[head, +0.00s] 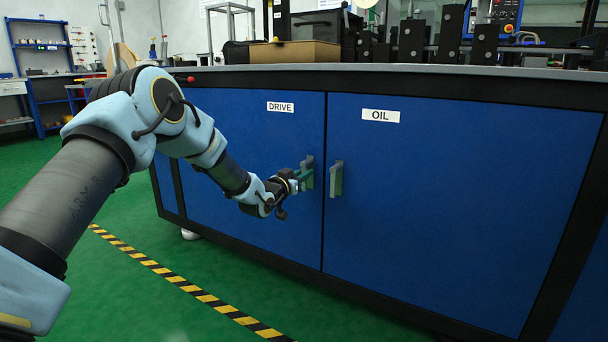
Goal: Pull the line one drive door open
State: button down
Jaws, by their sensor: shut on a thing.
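The drive door (250,130) is a blue panel with a white "DRIVE" label (280,106), on the left of the cabinet front. It looks closed, flush with the panel beside it. Its grey-green handle (307,162) is near the door's right edge. My gripper (297,180) is at this handle and shut on it. The fingers are small in view and partly hidden by the wrist. My arm reaches in from the left and covers part of the door's left side.
The blue oil door (440,210) with its own handle (337,178) is just right of the drive door. Machine parts and a cardboard box (290,53) stand on the worktop above. A black-and-yellow floor stripe (183,284) crosses the open green floor in front.

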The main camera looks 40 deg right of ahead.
aim_at(302, 160)
jog(key=shift+w+m, duration=0.1)
jog(key=shift+m, duration=0.2)
jog(key=m+b, duration=0.1)
jog(key=m, duration=0.3)
jog(key=w+m+b, duration=0.1)
jog(key=m, duration=0.2)
jog(key=w+r+m+b, duration=0.1)
jog(key=m, duration=0.3)
jog(key=shift+a+r+m+b, duration=0.1)
jog(key=shift+a+m+b, duration=0.2)
jog(key=shift+w+r+m+b, duration=0.1)
jog(key=shift+r+m+b, duration=0.2)
jog(key=shift+m, duration=0.55)
jog(key=shift+w+r+m+b, duration=0.15)
jog(key=shift+m+b, duration=0.2)
jog(key=shift+m, duration=0.45)
jog(key=shift+r+m+b, duration=0.2)
jog(key=shift+m+b, duration=0.15)
jog(key=shift+m, duration=0.5)
jog(key=shift+a, duration=0.1)
